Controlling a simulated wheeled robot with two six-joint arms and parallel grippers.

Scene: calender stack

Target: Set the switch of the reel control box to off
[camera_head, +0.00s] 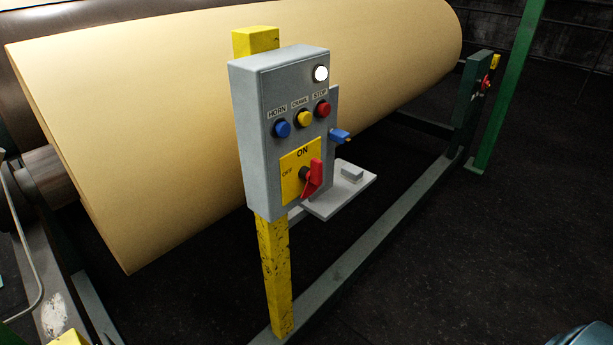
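The reel control box (253,130) is a grey box on a yellow post in the middle of the view. Its switch is a red handle (313,178) on a yellow plate (289,163) low on the front face. The plate reads ON at the top and OFF at the left. The handle stands roughly upright with a slight tilt, its upper end to the right of the ON label and its lower end near the plate's bottom edge. A round white lamp (321,73) at the box's upper right looks lit. Neither of my grippers shows.
Blue (282,129), yellow (304,118) and red (323,109) buttons sit above the switch. A blue connector (340,136) and a grey shelf (340,190) stick out at the right. A large paper roll (150,110) lies behind. Dark floor (460,270) is open at right.

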